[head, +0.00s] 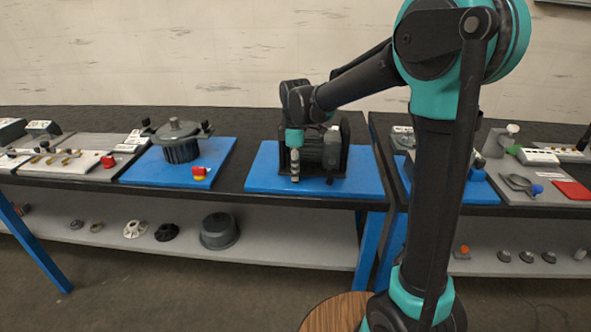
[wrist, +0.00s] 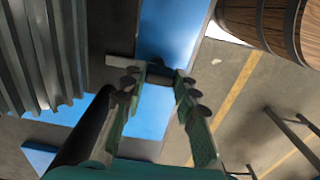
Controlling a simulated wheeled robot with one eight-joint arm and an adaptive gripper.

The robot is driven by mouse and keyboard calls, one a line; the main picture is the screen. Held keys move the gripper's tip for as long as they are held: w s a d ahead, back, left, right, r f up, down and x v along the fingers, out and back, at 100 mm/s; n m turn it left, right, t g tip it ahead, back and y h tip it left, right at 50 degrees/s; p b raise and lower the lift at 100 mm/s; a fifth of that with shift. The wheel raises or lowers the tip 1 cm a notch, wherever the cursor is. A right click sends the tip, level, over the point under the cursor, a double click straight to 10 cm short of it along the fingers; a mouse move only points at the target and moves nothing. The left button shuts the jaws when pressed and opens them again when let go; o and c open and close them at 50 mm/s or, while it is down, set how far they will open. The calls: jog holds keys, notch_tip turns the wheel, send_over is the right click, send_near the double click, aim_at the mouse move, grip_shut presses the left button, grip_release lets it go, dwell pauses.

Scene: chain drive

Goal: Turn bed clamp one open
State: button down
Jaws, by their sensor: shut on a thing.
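My gripper (head: 294,168) points down at the front left of a dark machine (head: 338,150) on a blue mat (head: 262,176). In the wrist view my gripper (wrist: 159,76) has its two fingers on either side of a small dark piece, which I take to be bed clamp one (wrist: 159,75). It is shut on this piece over the blue surface. The fingers hide part of the piece, and its turn angle is not clear. In the head view my arm covers part of the machine, and the clamp cannot be made out.
A grey ridged body (wrist: 45,50) stands close to the left of my gripper in the wrist view. A wooden barrel-like thing (wrist: 265,20) is at the upper right there. A lidded grey pot (head: 180,142) and a red button box (head: 199,174) stand on the left-hand blue mat.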

jog(key=shift+m, duration=0.3)
jog(key=m, duration=0.3)
jog(key=shift+a+m, duration=0.1)
jog(key=shift+m, duration=0.2)
jog(key=m, duration=0.4)
jog(key=shift+w+a+m, duration=0.1)
jog(key=shift+m, duration=0.2)
jog(key=m, duration=0.4)
jog(key=shift+w+m, duration=0.15)
jog(key=shift+m, duration=2.35)
jog(key=c, duration=1.2)
grip_release()
jog(key=shift+o, duration=0.2)
jog(key=shift+r, duration=0.1)
